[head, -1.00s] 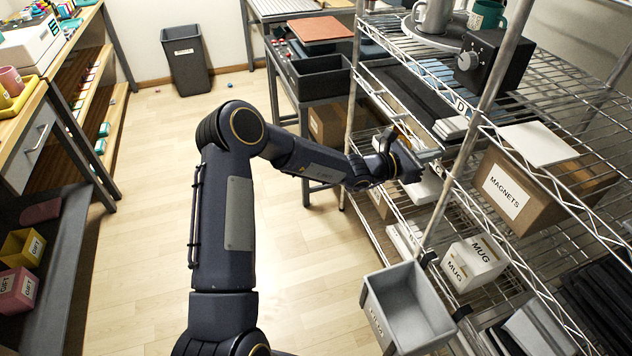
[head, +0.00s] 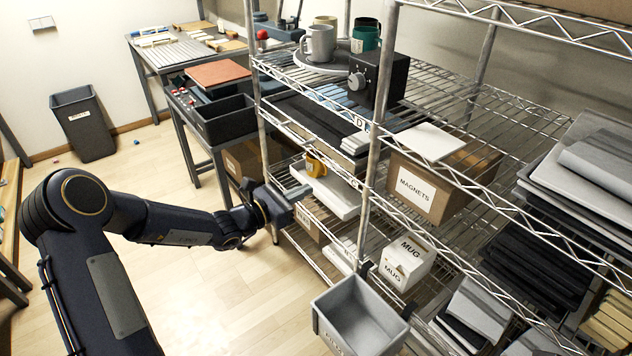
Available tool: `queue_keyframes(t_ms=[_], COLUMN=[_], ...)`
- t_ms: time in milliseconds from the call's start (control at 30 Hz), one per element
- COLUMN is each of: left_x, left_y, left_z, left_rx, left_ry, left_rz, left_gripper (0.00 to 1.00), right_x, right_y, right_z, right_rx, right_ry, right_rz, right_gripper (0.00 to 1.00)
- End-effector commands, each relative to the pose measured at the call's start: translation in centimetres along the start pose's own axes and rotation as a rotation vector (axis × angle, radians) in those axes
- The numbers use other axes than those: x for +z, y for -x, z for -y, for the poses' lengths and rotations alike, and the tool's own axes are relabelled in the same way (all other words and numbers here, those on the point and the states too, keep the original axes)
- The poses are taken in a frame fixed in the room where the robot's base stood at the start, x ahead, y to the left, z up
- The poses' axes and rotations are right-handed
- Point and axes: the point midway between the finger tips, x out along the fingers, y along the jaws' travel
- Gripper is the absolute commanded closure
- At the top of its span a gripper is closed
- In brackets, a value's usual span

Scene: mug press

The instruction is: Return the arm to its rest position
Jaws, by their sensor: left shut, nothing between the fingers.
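My left arm comes in from the left, and its gripper (head: 288,203) is held in front of the wire shelf rack (head: 372,170), near its left post. The gripper is shut and looks empty. A yellow mug (head: 316,167) rests on a white box or tray on a middle shelf, just beyond the gripper and apart from it. My right gripper is not in view.
A MAGNETS carton (head: 432,188) sits on a shelf. A dark waste bin (head: 84,125) stands by the wall. The floor left of the rack is open.

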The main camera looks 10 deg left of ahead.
Motion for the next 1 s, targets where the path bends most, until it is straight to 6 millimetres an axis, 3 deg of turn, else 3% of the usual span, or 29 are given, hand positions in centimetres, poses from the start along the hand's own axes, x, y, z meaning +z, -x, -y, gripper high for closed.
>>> queue_keyframes(t_ms=[167, 267, 433, 600, 700, 833, 1000], left_x=[0.3, 2.2, 8.5, 12.7, 13.9, 14.6, 14.4], left_y=[0.5, 0.8, 3.6, 9.5, 13.7, 19.4, 25.7], left_z=[0.2, 1.6, 8.2, 15.3, 18.3, 20.6, 21.5], left_rx=[-0.006, -0.056, -0.282, -0.548, -0.683, -0.837, -0.982], left_ry=[-0.010, -0.093, -0.473, -0.952, -1.219, -1.544, -1.883], left_rz=[-0.002, -0.011, -0.070, -0.165, -0.229, -0.324, -0.455], left_gripper=[1.00, 1.00, 1.00, 1.00, 1.00, 1.00, 1.00], right_x=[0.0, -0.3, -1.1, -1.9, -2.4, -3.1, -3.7], right_y=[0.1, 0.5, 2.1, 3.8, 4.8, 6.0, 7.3], right_z=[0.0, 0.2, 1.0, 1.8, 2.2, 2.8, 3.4], right_rx=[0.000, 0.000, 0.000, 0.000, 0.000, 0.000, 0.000], right_ry=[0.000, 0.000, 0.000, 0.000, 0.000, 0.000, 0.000], right_rz=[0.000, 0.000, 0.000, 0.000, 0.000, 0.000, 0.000], right_gripper=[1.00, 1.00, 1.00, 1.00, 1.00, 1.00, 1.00])
